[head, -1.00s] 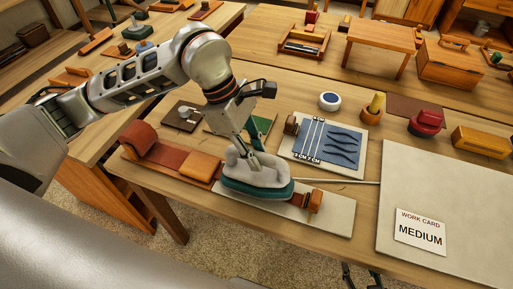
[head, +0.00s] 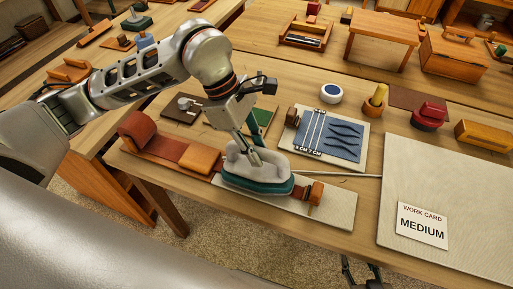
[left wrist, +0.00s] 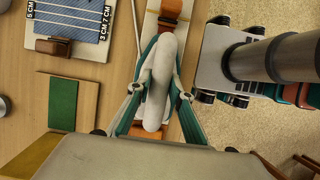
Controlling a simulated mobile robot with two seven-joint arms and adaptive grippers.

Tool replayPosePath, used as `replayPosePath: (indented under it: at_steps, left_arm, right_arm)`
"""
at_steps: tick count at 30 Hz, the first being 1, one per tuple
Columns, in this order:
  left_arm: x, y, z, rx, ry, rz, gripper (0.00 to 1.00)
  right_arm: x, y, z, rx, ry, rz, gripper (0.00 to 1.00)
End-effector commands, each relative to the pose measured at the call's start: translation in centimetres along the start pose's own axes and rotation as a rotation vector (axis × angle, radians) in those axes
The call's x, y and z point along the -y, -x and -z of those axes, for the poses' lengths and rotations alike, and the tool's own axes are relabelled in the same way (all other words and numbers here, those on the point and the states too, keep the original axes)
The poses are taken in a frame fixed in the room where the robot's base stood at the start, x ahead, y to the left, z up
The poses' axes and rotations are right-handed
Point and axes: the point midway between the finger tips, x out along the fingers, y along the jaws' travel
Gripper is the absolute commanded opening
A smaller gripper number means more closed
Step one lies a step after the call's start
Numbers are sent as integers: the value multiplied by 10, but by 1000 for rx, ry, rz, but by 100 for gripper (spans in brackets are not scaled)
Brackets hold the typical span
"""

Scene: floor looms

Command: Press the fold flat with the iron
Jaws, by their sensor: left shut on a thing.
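The iron (head: 257,180) has a pale grey body with a looped handle and a teal base. My left gripper (head: 252,157) is shut on its handle, which also shows between the fingers in the left wrist view (left wrist: 160,75). The iron stands upright over a brown leather strip (head: 160,152) on a long pale board (head: 335,213). Its base appears to touch the strip, hiding the part beneath, so no fold shows there. A tan block or folded piece (head: 201,159) lies left of the iron. Dark parts at the bottom edge may be my right gripper (head: 360,276).
An orange-brown clamp-like piece (head: 314,193) is close right of the iron. Behind are a tool board with a blue mat (head: 333,137) and a green pad (head: 262,118). A grey mat (head: 440,180) with a "MEDIUM" card (head: 423,226) fills the right side, mostly clear.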

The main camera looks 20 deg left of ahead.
Motion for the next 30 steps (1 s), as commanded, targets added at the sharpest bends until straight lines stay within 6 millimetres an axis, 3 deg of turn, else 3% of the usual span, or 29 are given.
replayPosePath:
  at_steps: [30]
  left_arm:
    - [-1,-10,4,1,-2,-3,0]
  right_arm:
    - [2,-4,-11,10,-1,2,40]
